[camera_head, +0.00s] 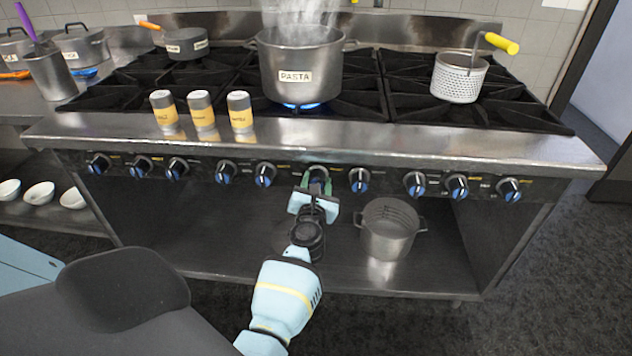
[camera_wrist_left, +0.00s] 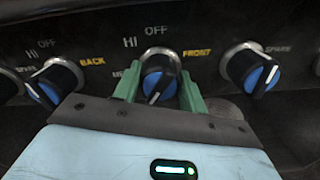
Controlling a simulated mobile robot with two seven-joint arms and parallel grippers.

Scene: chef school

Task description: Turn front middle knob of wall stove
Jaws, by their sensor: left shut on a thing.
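The wall stove (camera_head: 400,150) has a row of black and blue knobs along its front panel. My left gripper (camera_head: 317,186) reaches up to the panel and is shut on a knob near the middle of the row. In the left wrist view this knob (camera_wrist_left: 158,85) sits between the two green fingers, with "OFF" above it, "HI" at its upper left and "FRONT" at its right. Its white pointer line points down, slightly left. A knob marked "BACK" (camera_wrist_left: 52,85) is on its left. My right gripper is not in view.
A steaming pot labelled PASTA (camera_head: 300,70) stands over a lit blue flame. Three jars, one of them here (camera_head: 202,115), stand on the stove's front ledge. A metal pot (camera_head: 388,232) stands on the shelf below, right of my gripper.

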